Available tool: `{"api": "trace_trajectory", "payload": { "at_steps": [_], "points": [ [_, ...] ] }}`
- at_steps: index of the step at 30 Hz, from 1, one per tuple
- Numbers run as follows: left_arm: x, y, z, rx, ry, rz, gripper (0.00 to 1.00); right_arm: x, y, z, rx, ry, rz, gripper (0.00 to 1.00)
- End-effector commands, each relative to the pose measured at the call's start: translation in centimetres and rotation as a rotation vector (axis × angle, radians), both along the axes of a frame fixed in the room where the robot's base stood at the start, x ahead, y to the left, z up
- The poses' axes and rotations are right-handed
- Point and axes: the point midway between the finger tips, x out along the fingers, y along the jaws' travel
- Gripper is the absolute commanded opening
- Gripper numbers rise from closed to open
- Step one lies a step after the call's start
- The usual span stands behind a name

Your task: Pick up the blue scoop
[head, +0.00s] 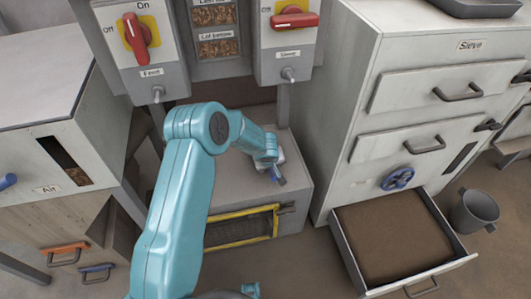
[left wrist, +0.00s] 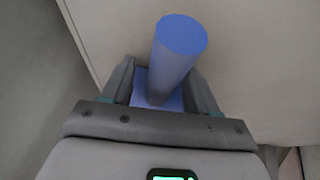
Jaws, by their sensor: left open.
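The blue scoop (left wrist: 175,60) fills the middle of the left wrist view. A round blue handle points toward the camera, with a flatter blue part below it, between the two fingers of my left gripper (left wrist: 164,82). The fingers stand apart on either side of it. In the head view my left gripper (head: 270,164) is low over the grey box under the switches, partly hidden by its own arm. My right gripper is not in view.
The grey box (head: 298,190) has a yellow-framed mesh window (head: 242,228). To its right stands the Sieve cabinet (head: 352,125), its bottom drawer (head: 455,262) pulled out, with a grey bucket (head: 475,210) beside it. The Air cabinet (head: 95,125) stands left.

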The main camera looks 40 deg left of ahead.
Motion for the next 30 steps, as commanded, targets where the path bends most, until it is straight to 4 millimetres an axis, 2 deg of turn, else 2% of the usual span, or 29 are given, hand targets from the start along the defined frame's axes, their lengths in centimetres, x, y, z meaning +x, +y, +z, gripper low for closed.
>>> {"api": "trace_trajectory", "payload": {
  "at_steps": [3,5,6,9,18,30],
  "points": [
    [0.0,0.1,0.0,0.000,0.000,0.001,0.59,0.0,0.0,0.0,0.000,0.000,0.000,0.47],
    [0.0,0.1,0.0,0.000,0.000,0.001,0.40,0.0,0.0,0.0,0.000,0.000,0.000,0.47],
    [0.0,0.1,0.0,0.000,0.000,0.001,0.27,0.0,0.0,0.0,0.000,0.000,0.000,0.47],
    [0.0,0.1,0.1,0.000,0.000,0.001,0.00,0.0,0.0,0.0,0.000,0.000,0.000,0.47],
    [0.0,0.1,0.7,0.000,-0.002,0.002,0.00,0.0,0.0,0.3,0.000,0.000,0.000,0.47],
    [0.0,0.1,8.7,0.001,-0.002,0.001,0.00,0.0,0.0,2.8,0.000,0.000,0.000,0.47]
  ]
}}
